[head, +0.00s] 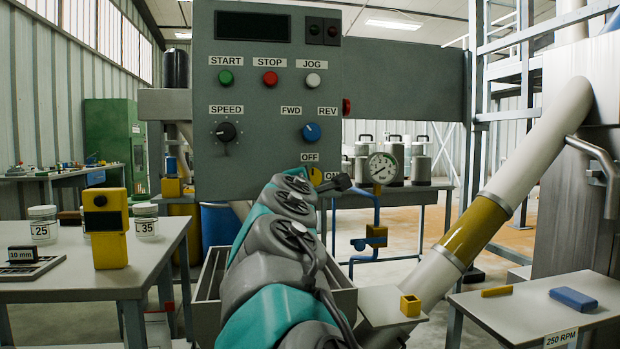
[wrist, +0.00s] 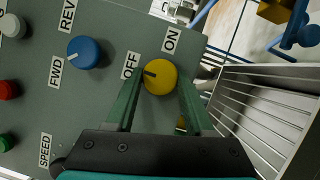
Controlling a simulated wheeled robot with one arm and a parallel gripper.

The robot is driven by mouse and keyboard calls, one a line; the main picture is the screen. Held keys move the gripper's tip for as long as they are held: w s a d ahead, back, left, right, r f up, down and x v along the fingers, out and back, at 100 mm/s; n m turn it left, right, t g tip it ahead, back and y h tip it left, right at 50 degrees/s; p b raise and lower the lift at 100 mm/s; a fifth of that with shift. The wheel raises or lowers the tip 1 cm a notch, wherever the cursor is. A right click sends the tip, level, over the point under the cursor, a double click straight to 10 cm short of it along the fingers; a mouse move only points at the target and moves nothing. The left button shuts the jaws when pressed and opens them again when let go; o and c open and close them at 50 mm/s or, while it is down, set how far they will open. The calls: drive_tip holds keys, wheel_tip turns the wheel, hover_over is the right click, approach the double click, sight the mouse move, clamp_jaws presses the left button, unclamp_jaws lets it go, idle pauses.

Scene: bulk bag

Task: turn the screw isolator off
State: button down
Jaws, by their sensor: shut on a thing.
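The screw isolator is a round yellow knob (wrist: 160,77) on the grey control panel (head: 240,170), with OFF and ON labels beside it. In the wrist view its dark pointer mark points left, toward the OFF label (wrist: 131,66); the ON label (wrist: 172,41) is above right. My gripper (wrist: 159,92) has its two green fingers on either side of the knob, shut on it. In the head view only part of the knob (head: 316,176) shows, as my arm hides the rest and most of the gripper.
A blue FWD/REV knob (head: 312,132) sits just above on the panel, with a black SPEED knob (head: 226,132) and push buttons to the left. A slanted pipe (head: 500,200) stands at right. Tables flank my arm, the left one (head: 90,276) holding jars.

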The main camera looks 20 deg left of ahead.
idle(0.4)
drive_tip(key=shift+c, duration=1.4)
unclamp_jaws()
drive_tip(key=shift+s, duration=0.1)
